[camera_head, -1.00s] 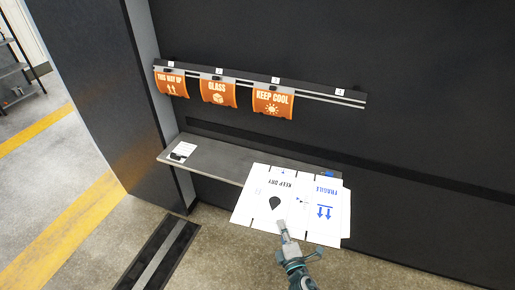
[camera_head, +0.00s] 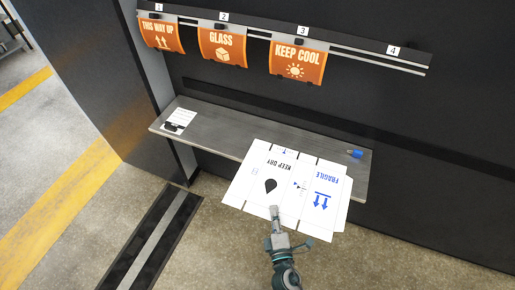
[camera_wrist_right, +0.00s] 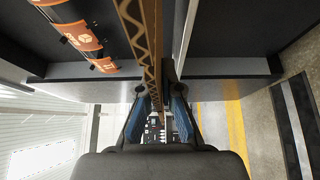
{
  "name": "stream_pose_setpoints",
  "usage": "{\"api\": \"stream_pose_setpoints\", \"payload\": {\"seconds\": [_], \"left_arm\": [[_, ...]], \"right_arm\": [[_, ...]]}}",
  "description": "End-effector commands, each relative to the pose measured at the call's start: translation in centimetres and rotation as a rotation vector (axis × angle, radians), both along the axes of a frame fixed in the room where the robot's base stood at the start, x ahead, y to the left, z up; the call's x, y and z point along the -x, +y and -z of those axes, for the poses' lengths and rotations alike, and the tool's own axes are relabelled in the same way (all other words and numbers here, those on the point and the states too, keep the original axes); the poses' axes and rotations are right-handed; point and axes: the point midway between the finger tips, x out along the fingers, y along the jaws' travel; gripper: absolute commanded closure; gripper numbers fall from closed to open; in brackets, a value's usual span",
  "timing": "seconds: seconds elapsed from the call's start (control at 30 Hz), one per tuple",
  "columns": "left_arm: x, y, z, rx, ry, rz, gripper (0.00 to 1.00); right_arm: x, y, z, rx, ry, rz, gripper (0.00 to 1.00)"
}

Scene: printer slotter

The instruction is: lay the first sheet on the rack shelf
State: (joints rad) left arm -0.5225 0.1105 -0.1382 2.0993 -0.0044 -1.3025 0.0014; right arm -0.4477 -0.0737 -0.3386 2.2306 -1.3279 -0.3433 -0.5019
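The white sheet (camera_head: 255,195), a flat cardboard blank with KEEP DRY and FRAGILE printed on it, is in front of the rack shelf (camera_head: 225,136). Its far part overlaps the shelf's front edge in the head view. I cannot tell whether it touches the shelf. My right gripper (camera_head: 275,212) is shut on the sheet's near edge. In the right wrist view, the sheet shows edge-on as a brown corrugated strip (camera_wrist_right: 150,50) between the blue-padded fingers of the gripper (camera_wrist_right: 156,115). My left gripper is not in view.
A blue object (camera_head: 355,154) lies at the shelf's right end, and a white card with a black clip (camera_head: 178,121) at its left end. Orange signs (camera_head: 222,46) hang from a numbered rail (camera_head: 345,48) above. A dark pillar (camera_head: 75,70) stands left of the shelf.

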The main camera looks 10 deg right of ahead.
Motion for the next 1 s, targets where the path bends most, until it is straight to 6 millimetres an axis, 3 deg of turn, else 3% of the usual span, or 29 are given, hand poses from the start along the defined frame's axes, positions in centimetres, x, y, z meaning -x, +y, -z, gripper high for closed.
{"api": "stream_pose_setpoints", "payload": {"seconds": [0.17, 0.3, 0.53, 0.77, 1.0], "left_arm": [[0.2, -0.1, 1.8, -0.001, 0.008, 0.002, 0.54], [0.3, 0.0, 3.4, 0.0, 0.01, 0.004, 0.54], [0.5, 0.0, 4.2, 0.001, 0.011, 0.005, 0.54], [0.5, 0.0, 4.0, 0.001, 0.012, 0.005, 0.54], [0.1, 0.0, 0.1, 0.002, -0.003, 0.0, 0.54]], "right_arm": [[-3.7, -0.6, -0.2, 0.006, -0.009, 0.0, 1.0], [-7.9, -1.1, 0.2, 0.007, -0.007, 0.001, 1.0], [-13.6, -2.0, 1.0, 0.005, -0.004, 0.001, 1.0], [-15.5, -2.4, 1.6, 0.003, -0.002, 0.001, 1.0], [-15.4, -2.4, 4.5, 0.003, 0.001, 0.001, 1.0]]}}
